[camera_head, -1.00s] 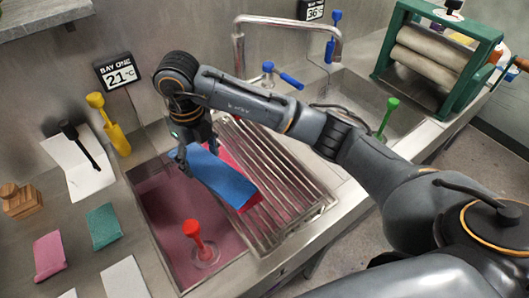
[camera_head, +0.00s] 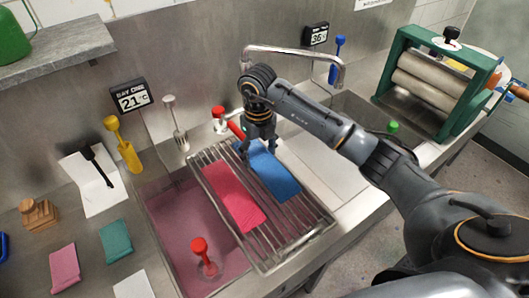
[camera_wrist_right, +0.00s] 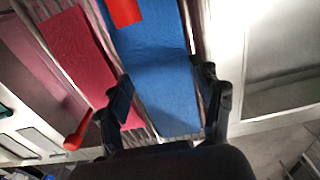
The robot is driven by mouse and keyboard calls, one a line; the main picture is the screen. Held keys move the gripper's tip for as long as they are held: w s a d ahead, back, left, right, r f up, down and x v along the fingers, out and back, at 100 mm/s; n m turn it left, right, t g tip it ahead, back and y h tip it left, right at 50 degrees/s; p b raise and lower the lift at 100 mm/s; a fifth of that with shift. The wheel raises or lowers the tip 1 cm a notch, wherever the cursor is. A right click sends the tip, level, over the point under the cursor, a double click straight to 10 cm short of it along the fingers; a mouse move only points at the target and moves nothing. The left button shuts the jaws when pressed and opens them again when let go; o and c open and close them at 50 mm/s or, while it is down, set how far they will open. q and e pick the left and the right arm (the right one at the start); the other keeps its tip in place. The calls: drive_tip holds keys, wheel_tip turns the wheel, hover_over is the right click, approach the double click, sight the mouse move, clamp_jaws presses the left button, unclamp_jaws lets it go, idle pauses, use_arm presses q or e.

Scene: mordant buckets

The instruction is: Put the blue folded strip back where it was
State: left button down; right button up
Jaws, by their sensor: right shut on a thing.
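The blue folded strip (camera_head: 274,172) lies lengthwise along the wire rack (camera_head: 313,229), to the right of a red folded strip (camera_head: 235,197). Whether its whole length rests on the bars, I cannot tell. My right gripper (camera_head: 260,143) is at the strip's far end, by the back wall, and is shut on it. In the right wrist view the blue strip (camera_wrist_right: 164,75) runs between the fingers of my right gripper (camera_wrist_right: 168,92), with the red strip (camera_wrist_right: 80,50) beside it, apart. My left gripper is out of view.
A red-handled tap (camera_head: 219,114) stands behind the rack, close to my gripper. The basin with pink liquid (camera_head: 175,215) and a red-knobbed plunger (camera_head: 200,247) is left of the rack. A roller press (camera_head: 440,75) stands far right.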

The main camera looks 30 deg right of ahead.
sight(264, 154)
drive_tip(key=shift+w+d, duration=0.1)
drive_tip(key=shift+d, duration=0.75)
wheel_tip(264, 154, down, 3)
drive_tip(key=shift+f+p, duration=0.2)
drive_tip(key=shift+p, duration=0.75)
drive_tip(key=shift+f, duration=0.1)
drive_tip(key=shift+f, duration=0.15)
drive_tip(key=o, duration=1)
drive_tip(key=shift+o, duration=0.2)
